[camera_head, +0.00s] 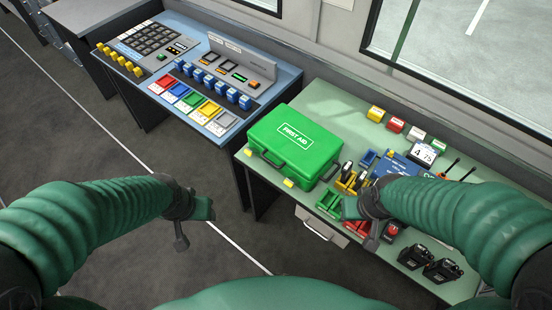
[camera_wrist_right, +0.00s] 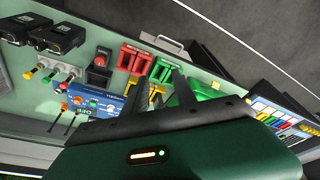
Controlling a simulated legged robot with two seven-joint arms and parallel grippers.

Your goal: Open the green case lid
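The green first aid case (camera_head: 296,143) lies on the right table with its lid shut. Its handle and two yellow latches (camera_head: 289,183) are on the near side. Part of the green case (camera_wrist_right: 208,92) shows behind my right gripper in the right wrist view. My right gripper (camera_head: 354,208) is right of and nearer than the case, over small items and apart from the case. In the wrist view its dark fingers (camera_wrist_right: 173,76) have a gap with nothing held. My left gripper (camera_head: 187,232) hangs over the floor, left of the case; its finger opening is unclear.
Red and green holders, a blue box (camera_head: 397,167) and two black devices (camera_head: 428,262) lie to the right. A control panel desk (camera_head: 205,95) stands left. Open floor lies in front.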

